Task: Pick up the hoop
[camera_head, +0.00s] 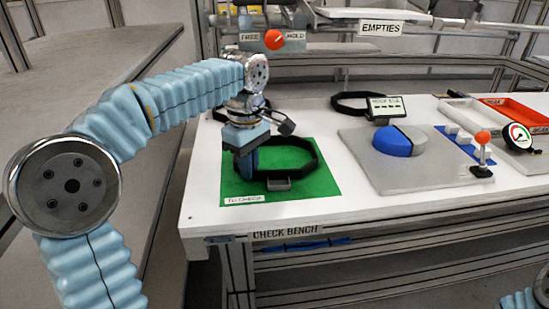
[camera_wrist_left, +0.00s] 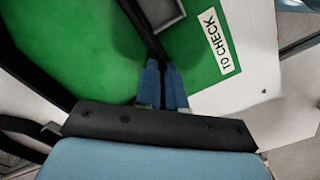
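The hoop (camera_head: 312,152) is a black many-sided band with a small grey block (camera_head: 278,184) at its front. It is over the green "TO CHECK" mat (camera_head: 325,187); I cannot tell whether it touches the mat. My left gripper (camera_head: 246,168) reaches down at the hoop's left side. In the left wrist view its blue fingers (camera_wrist_left: 163,88) are close together, with the hoop's thin band (camera_wrist_left: 143,32) running between their tips. They look shut on it. The gripper hides part of the hoop's left side. My right gripper is out of view.
A grey board (camera_head: 415,176) with a blue and grey dome (camera_head: 398,141) lies right of the mat. Behind are another black hoop (camera_head: 345,107) and a small display (camera_head: 386,107). A dial gauge (camera_head: 518,136) and red tray (camera_head: 520,110) stand at right.

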